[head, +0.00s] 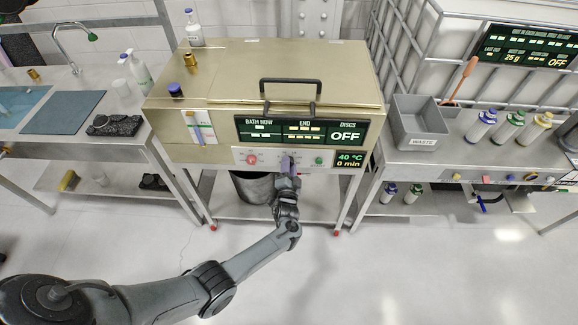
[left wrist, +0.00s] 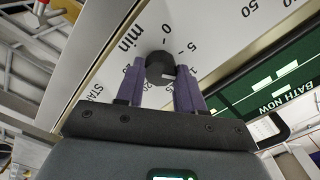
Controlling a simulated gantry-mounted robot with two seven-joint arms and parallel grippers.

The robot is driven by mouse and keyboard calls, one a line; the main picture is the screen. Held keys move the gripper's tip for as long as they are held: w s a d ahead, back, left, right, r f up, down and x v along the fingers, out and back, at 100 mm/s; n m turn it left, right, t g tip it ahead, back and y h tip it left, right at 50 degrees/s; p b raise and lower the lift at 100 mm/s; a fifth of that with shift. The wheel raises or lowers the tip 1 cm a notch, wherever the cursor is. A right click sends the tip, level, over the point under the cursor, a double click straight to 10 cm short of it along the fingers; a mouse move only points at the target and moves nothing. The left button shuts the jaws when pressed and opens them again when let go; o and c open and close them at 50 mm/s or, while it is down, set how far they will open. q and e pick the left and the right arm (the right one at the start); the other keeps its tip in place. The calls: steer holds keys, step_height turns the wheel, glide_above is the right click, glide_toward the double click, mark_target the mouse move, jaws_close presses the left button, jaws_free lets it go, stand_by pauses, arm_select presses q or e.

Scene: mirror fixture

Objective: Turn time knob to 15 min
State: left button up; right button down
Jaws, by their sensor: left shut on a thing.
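The time knob (left wrist: 159,62) is a dark round knob on the pale panel, inside a printed scale with "min", 0 and 5 readable. My left gripper (head: 288,165) is at the front panel (head: 270,155) of the gold bath. In the left wrist view its two purple fingers (left wrist: 160,70) stand on either side of the knob, shut on it. The fingers and gripper body hide part of the scale. The small display (head: 349,160) reads 40 °C and 0 min. The large display (head: 300,130) shows OFF under DISCS. My right gripper is not in view.
A black handle (head: 290,83) is on the lid. A dark bucket (head: 253,187) stands underneath. A grey waste bin (head: 415,122) is on the right bench. The floor in front is clear.

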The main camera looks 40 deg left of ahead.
arm_select(q)
steer(key=m+p, duration=0.1)
steer(key=m, duration=0.9)
steer(key=shift+f, duration=0.1)
steer(key=shift+m, duration=0.4)
steer(key=o, duration=1)
steer(key=shift+o, duration=0.2)
